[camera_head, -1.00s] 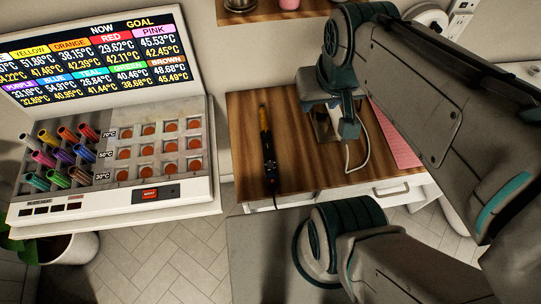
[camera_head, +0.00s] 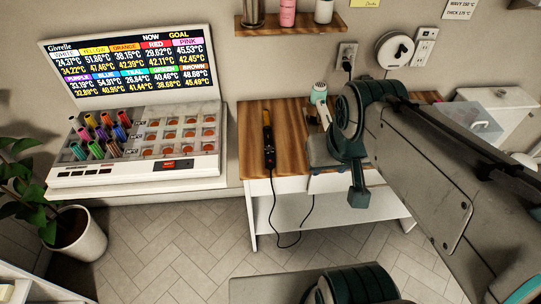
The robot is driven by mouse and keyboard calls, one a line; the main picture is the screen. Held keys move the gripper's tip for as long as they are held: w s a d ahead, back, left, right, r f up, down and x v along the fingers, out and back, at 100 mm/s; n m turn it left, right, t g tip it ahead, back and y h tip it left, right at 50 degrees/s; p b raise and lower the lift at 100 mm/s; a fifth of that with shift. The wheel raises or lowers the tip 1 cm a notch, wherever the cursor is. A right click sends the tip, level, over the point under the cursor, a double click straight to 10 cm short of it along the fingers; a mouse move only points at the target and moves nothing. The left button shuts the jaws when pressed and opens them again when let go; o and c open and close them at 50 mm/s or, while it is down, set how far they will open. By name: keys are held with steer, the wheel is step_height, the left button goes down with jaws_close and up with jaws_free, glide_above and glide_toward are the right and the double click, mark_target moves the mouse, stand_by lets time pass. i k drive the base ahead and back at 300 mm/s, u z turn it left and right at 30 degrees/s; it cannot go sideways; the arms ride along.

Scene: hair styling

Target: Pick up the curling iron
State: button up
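The curling iron (camera_head: 269,146) lies lengthwise on the wooden tabletop (camera_head: 288,113), left of centre. It has an orange barrel at the far end and a black handle toward the front edge. Its dark cord hangs over the edge toward the floor. My gripper (camera_head: 357,192) is to the right of the iron, near the front edge of the table and apart from it. My arm hides part of the gripper, and I cannot tell how far apart the fingers are.
A mint hair dryer (camera_head: 320,97) stands at the back of the table. A heating station with coloured rollers and a screen (camera_head: 130,62) is on the left. A shelf (camera_head: 290,29) holds bottles above. A potted plant (camera_head: 77,232) stands lower left.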

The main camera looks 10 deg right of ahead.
mark_target(268, 140)
steer(key=z, duration=0.4)
steer(key=i, duration=0.9)
steer(key=u, duration=0.5)
